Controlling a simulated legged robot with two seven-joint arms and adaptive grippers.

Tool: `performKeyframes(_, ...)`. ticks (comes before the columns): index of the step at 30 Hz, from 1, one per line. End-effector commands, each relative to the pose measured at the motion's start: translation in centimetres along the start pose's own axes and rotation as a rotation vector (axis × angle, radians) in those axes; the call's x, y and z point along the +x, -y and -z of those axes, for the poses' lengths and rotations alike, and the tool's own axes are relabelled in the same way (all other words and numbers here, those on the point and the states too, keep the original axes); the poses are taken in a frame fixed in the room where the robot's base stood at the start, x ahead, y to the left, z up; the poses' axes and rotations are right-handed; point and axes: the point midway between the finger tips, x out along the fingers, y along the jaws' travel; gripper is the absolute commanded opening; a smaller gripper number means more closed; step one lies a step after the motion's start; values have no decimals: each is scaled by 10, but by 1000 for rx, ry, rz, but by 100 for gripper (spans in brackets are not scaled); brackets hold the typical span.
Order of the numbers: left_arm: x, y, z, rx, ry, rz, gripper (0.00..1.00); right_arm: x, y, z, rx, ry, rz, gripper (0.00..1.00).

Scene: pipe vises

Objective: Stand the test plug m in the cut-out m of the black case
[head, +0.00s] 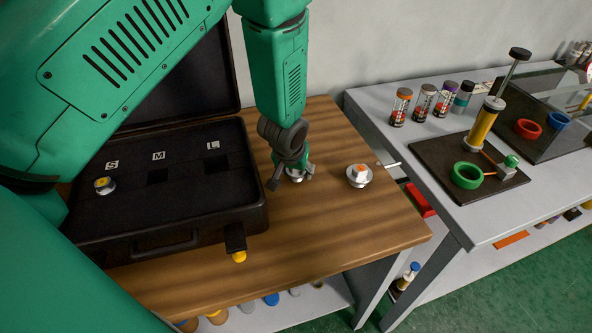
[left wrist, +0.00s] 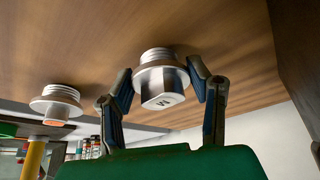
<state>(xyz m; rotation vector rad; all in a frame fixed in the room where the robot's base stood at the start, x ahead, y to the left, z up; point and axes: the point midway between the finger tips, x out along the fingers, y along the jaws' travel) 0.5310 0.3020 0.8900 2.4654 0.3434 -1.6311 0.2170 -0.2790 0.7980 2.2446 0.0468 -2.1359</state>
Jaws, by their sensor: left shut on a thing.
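The test plug m (left wrist: 162,82) is a silver stepped plug with a threaded end and a letter M on its block-shaped end. My left gripper (head: 291,176) is shut on it on the wooden table, right of the case; its fingers flank it in the left wrist view. In the head view the plug (head: 296,177) is mostly hidden by the gripper. The open black case (head: 170,238) holds a row of cut-outs labelled S, M and L. The cut-out m (head: 158,176) is empty. My right gripper is not in view.
An orange-topped plug (head: 359,175) stands on the table right of my gripper. The case lid (head: 185,85) stands up behind. A grey bench (head: 415,150) is at right.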

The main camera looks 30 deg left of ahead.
Motion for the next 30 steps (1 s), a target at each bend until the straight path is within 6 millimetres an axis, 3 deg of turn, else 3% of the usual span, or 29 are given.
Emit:
performKeyframes(13, 9, -1, -4, 1, -2, -1, 13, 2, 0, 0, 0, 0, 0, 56)
performKeyframes(14, 8, -1, -3, 1, -1, 0, 56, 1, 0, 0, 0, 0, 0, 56)
performKeyframes(15, 8, -1, -3, 1, -1, 0, 66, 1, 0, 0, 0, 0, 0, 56)
performKeyframes(25, 6, 0, -2, 1, -2, -1, 66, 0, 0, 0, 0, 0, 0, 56)
performKeyframes(30, -12, -1, -1, 0, -4, -1, 66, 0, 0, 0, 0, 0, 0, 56)
